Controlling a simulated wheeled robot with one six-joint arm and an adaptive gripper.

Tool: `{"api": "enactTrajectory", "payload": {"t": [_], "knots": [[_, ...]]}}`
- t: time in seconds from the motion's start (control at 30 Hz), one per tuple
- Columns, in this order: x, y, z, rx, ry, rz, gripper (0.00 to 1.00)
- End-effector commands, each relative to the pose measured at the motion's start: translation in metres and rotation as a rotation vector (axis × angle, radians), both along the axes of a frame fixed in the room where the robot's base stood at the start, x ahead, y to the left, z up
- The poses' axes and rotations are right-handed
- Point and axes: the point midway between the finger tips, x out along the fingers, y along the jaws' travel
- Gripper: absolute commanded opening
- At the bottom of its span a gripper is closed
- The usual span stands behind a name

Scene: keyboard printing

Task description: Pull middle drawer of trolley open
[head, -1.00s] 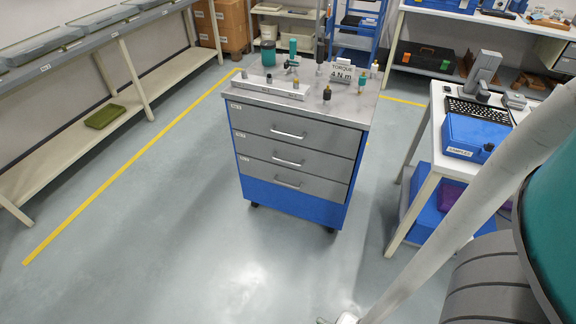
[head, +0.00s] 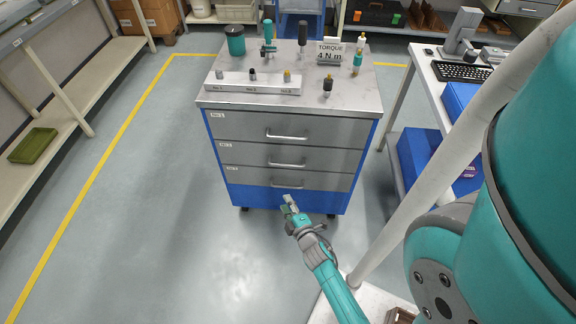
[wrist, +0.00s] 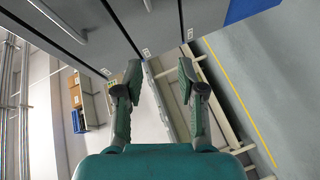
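The trolley (head: 212,172) has a blue body, a metal top and three grey drawers, all flush shut. The middle drawer (head: 240,154) has a silver bar handle (head: 287,164). The top drawer (head: 240,128) and bottom drawer (head: 245,178) have similar handles. My gripper (head: 289,203) is in front of the trolley's blue lower panel in the head view, below the handles; its distance from the front is hard to tell. In the wrist view my gripper (wrist: 160,68) is open, its fingers apart with nothing between them. Grey drawer fronts (wrist: 95,22) show there at top left.
A bench (head: 418,72) stands close at the right. The floor (head: 150,220) left of the trolley is clear.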

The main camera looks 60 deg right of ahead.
Motion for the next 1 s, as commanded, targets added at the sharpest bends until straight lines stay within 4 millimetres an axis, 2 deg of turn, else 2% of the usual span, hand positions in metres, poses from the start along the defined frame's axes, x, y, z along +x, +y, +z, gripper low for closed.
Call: {"api": "enactTrajectory", "payload": {"t": [0.03, 0.1, 0.23, 0.33, 0.53, 1.0], "knots": [[0.006, -0.026, -0.002, -0.042, 0.025, -0.023, 0.39], [0.010, -0.052, -0.006, -0.091, 0.065, -0.043, 0.39], [0.014, -0.087, -0.009, -0.152, 0.117, -0.069, 0.39], [0.015, -0.100, -0.010, -0.176, 0.139, -0.079, 0.39], [0.025, -0.114, -0.013, -0.184, 0.146, -0.081, 0.39], [0.076, -0.162, -0.025, -0.183, 0.143, -0.080, 0.39]]}}
